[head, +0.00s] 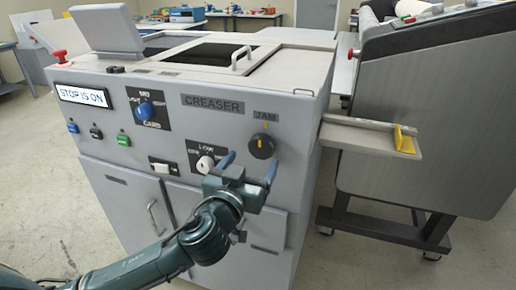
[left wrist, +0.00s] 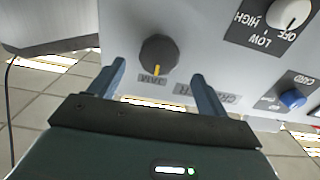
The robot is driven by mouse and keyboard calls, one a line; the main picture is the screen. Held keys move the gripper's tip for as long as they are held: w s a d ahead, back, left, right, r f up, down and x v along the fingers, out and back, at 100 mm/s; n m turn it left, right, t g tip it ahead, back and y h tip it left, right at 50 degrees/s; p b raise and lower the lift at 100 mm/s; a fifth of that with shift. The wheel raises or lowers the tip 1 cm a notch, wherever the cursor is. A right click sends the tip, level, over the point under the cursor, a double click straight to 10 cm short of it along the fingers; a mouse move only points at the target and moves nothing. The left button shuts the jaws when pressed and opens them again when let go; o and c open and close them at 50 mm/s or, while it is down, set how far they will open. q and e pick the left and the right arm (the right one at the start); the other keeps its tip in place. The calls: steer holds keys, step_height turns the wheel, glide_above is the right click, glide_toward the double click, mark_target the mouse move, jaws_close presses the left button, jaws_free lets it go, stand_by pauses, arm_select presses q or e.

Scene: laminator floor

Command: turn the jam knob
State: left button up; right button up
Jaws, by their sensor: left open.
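The jam knob (head: 262,146) is a round dark knob with a yellow pointer line, under a JAM label on the upper right of the grey creaser's front. In the head view its pointer is toward the label. My left gripper (head: 250,165) is open just in front of the panel, a little below and left of the knob. The fingers look apart from the knob. My right gripper is not in view.
Left of the jam knob are a white knob (head: 205,164), a blue knob (head: 144,111) and small buttons on the same panel. A lit sign (head: 82,96) reads STOP IS ON. A side tray (head: 370,138) sticks out at right, near another grey machine (head: 430,120).

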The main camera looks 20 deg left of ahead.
mark_target(260, 150)
arm_select(q)
steer(key=w, duration=0.4)
steer(key=shift+d, duration=0.1)
steer(key=shift+w, duration=0.45)
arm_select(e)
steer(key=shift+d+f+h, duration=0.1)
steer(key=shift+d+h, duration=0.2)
arm_select(q)
steer(key=c, duration=1)
